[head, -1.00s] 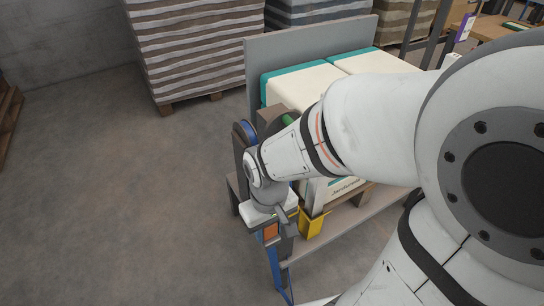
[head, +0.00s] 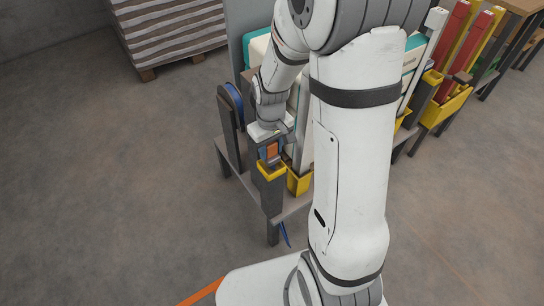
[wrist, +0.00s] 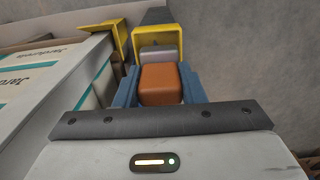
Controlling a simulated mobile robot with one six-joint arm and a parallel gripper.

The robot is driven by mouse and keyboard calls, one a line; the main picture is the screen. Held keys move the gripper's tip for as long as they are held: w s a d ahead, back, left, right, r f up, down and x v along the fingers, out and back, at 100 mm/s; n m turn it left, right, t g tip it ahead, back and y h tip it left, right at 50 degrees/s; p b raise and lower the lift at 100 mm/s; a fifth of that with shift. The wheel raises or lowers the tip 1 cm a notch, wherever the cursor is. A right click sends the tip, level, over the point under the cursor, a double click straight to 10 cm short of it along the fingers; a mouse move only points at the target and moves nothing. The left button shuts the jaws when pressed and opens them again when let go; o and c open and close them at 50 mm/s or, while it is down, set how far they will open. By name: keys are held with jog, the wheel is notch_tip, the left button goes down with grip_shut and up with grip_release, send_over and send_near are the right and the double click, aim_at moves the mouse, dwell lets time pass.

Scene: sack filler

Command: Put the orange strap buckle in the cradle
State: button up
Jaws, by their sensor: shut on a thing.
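The orange buckle (head: 272,149) is between the fingers of my gripper (head: 270,152). In the wrist view the orange block (wrist: 160,84) sits between two blue fingers (wrist: 158,92), which are shut on it. A yellow cradle (head: 271,171) is right below the buckle in the head view, on top of a dark post. In the wrist view the yellow cradle (wrist: 157,34) is just beyond the buckle, with a grey metal part (wrist: 160,60) between them. I cannot tell whether the buckle touches the cradle.
A blue strap reel (head: 231,104) stands left of the gripper. A second yellow holder (head: 299,182) is close on the right. White sacks (wrist: 40,75) lie to the left in the wrist view. A blue strap (head: 285,236) hangs below the bench. The floor at left is clear.

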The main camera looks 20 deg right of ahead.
aim_at(271, 156)
notch_tip(271, 156, down, 4)
jog(key=shift+b, duration=0.75)
jog(key=shift+w+d+f, duration=0.1)
jog(key=shift+w+f, duration=0.05)
jog(key=shift+w, duration=0.05)
jog(key=shift+f, duration=0.1)
jog(key=o, duration=1.1)
jog(key=shift+c, duration=0.2)
